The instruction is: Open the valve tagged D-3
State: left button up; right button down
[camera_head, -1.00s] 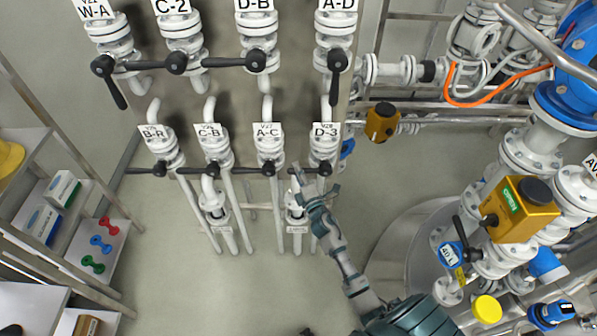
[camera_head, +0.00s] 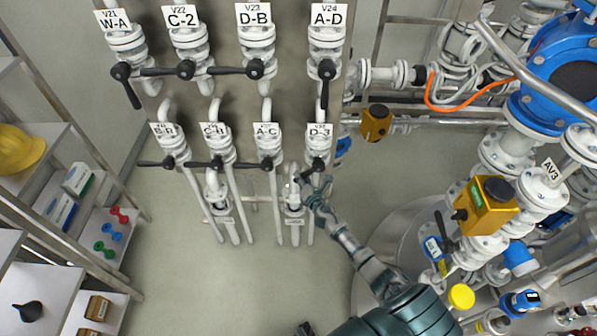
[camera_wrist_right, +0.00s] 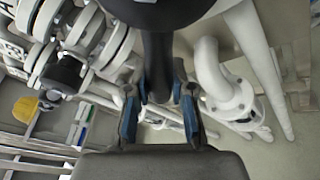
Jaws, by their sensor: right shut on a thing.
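The valve tagged D-3 (camera_head: 319,143) is the rightmost of the lower row of white valves in the head view. Its black lever (camera_head: 309,172) points down and slightly left from the hub, partly hidden by my gripper. My right gripper (camera_head: 309,186) is at this lever, its arm reaching up from the lower right. In the right wrist view the black lever (camera_wrist_right: 159,60) runs down between the blue-padded fingers of my right gripper (camera_wrist_right: 160,98), which are shut on it. My left gripper is not in view.
Valve A-C (camera_head: 267,143) stands just left, its black lever close by. Valve A-D (camera_head: 327,45) hangs above with its lever pointing down. An orange actuator box (camera_head: 376,122) and pipework are on the right. Shelves (camera_head: 95,225) stand at the left; the floor between is clear.

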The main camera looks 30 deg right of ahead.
jog(key=s+d+f+n+g+h+p, duration=0.2)
jog(key=d+n+p, duration=0.3)
jog(key=p, duration=0.4)
jog(key=shift+s+d+f+n+g+h+p, duration=0.3)
jog(key=shift+s+f+n+g+p, duration=0.15)
jog(key=shift+s+n+g, duration=0.3)
jog(key=shift+s+f, duration=0.1)
jog(key=shift+s, duration=0.05)
jog(key=c, duration=1)
grip_release()
jog(key=shift+d, duration=0.1)
